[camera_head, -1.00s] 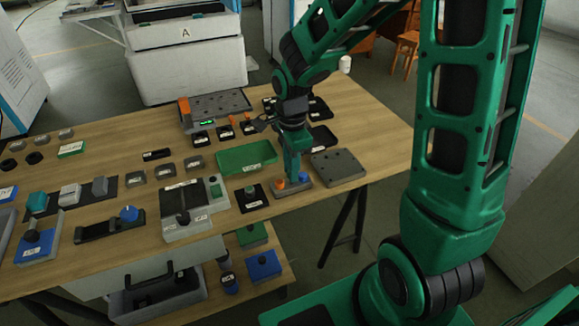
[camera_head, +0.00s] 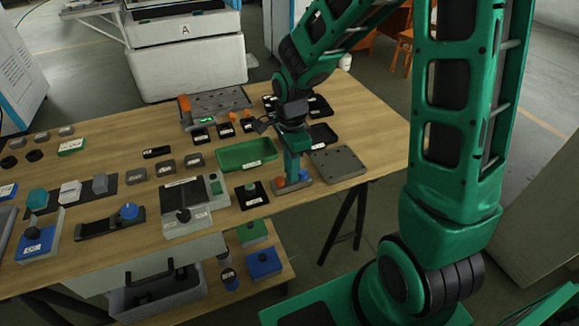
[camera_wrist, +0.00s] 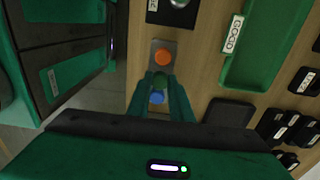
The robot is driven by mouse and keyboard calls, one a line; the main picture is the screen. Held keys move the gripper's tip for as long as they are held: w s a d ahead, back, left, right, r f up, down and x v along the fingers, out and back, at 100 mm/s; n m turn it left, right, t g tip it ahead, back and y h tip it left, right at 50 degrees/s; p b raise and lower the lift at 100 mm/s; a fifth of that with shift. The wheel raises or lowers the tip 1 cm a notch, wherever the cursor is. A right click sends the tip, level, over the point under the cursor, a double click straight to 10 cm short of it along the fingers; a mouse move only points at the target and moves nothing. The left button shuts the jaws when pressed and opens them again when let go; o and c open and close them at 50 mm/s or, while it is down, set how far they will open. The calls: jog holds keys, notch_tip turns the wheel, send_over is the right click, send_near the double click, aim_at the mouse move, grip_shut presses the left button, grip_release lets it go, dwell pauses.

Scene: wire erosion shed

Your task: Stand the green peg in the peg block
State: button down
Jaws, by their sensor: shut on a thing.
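The grey peg block (camera_head: 300,187) sits near the front edge of the wooden table. It holds an orange peg (camera_head: 280,182) and a blue peg (camera_head: 304,175). In the wrist view the orange peg (camera_wrist: 163,57) and blue peg (camera_wrist: 157,97) lie in line with the green peg (camera_wrist: 161,79), which is between them. My gripper (camera_head: 291,178) points down over the middle of the block. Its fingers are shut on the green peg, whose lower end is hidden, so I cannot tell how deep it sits.
A green tray (camera_head: 246,154) lies behind and left of the block, and a grey perforated plate (camera_head: 338,163) lies close on the right. A small black fixture (camera_head: 251,196) stands just left. Several black bins (camera_head: 322,136) stand farther back.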

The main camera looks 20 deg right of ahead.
jog(key=shift+f, duration=0.55)
jog(key=c, duration=1.5)
grip_release()
jog(key=shift+r, duration=0.1)
jog(key=shift+r, duration=3.4)
jog(key=shift+d, duration=0.1)
jog(key=s+d+r+n, duration=0.2)
jog(key=s+d+n, duration=0.2)
jog(key=s, duration=0.3)
jog(key=s+d+r+n, duration=0.3)
jog(key=s+d, duration=0.4)
jog(key=s, duration=0.1)
jog(key=s+d+r+n, duration=0.3)
jog(key=s+d, duration=0.3)
jog(key=s, duration=0.2)
jog(key=shift+s+n, duration=0.15)
jog(key=shift+n, duration=0.65)
